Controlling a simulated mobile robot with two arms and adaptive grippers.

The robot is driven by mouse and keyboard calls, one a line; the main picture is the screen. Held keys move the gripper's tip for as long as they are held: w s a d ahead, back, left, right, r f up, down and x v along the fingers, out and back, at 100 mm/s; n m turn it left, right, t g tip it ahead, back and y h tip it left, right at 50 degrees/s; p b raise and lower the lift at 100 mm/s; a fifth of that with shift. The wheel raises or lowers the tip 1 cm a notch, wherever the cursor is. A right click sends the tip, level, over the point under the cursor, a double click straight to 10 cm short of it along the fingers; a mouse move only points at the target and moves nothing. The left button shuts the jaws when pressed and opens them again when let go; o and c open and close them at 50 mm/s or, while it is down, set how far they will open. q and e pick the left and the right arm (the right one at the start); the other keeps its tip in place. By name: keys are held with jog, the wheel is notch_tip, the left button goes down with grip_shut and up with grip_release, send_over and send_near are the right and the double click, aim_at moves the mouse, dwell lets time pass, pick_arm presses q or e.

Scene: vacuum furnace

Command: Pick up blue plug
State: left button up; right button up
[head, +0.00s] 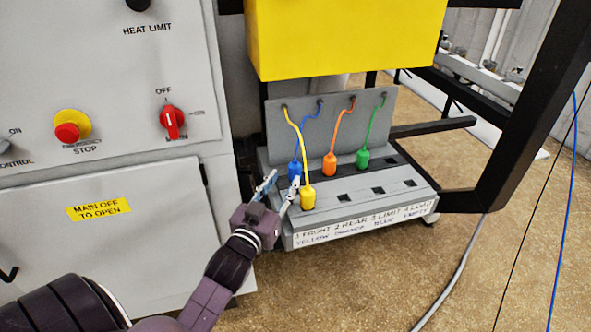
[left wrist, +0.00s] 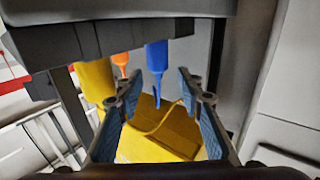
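The blue plug (head: 293,168) stands upright in the back row of the grey socket block (head: 335,209), at its left end, with a blue cord rising to the back panel. My left gripper (head: 284,179) is open and empty just in front of it and to its left. In the left wrist view, which looks upside down, the blue plug (left wrist: 157,57) shows between the open fingertips (left wrist: 158,82), beyond them. I cannot tell whether a finger touches it. My right gripper is not in view.
The yellow plug (head: 307,197) stands in the front row, close to my right-hand finger. The orange plug (head: 330,164) and green plug (head: 362,159) stand farther right in the back row. A yellow box (head: 345,38) hangs above. The grey cabinet (head: 120,235) is at left.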

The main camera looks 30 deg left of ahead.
aim_at(292, 171)
pick_arm(q)
jog(key=shift+x, duration=1.1)
jog(key=p+x, duration=0.1)
jog(key=x, duration=0.4)
jog(key=shift+d, duration=0.15)
jog(key=shift+w+f, duration=0.15)
jog(key=shift+w, duration=0.1)
jog(key=shift+c, duration=1.8)
grip_shut()
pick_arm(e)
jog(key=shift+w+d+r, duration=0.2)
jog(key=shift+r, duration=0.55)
